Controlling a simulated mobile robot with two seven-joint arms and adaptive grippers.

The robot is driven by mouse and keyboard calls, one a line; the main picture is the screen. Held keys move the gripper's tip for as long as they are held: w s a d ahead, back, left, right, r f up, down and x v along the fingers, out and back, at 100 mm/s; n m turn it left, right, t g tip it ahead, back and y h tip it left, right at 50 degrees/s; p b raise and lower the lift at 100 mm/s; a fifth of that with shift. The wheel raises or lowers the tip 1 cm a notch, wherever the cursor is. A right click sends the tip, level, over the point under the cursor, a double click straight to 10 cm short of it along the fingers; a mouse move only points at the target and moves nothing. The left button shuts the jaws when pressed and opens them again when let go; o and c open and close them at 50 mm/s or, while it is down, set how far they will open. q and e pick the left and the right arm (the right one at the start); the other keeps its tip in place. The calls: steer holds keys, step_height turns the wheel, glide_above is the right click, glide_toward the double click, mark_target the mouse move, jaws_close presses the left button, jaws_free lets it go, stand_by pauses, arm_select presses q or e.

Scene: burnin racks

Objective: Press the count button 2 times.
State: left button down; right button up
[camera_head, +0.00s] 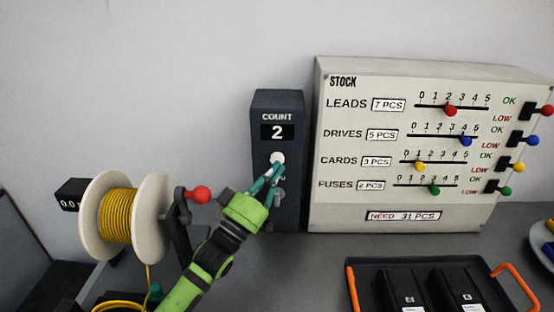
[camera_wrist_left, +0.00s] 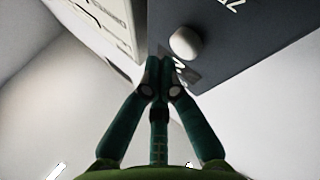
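The count box (camera_head: 263,106) is a dark upright box against the back wall, and its display (camera_head: 277,132) reads 2. The round white count button (camera_head: 277,158) is on its front below the display. It also shows in the left wrist view (camera_wrist_left: 186,42), just beyond my fingertips. My left gripper (camera_head: 270,176) is in front of the box, slightly below the button. In the left wrist view its teal fingertips (camera_wrist_left: 159,66) are together with nothing visible between them. I cannot tell whether they touch the box. My right gripper is not in view.
A stock board (camera_head: 400,197) with coloured sliders and side switches stands right of the box. A spool of yellow wire (camera_head: 118,216) with a red-knobbed crank (camera_head: 199,194) stands left, close to my left arm. A dark tray (camera_head: 380,270) with orange handles is at front right.

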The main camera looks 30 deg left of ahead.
arm_select(q)
steer(key=s, duration=0.1)
steer(key=s+d+p, duration=0.1)
steer(key=s, duration=0.1)
steer(key=s+d+p, duration=0.1)
steer(key=shift+s+d, duration=0.1)
steer(key=shift+s, duration=0.1)
stand_by(0.3)
stand_by(0.6)
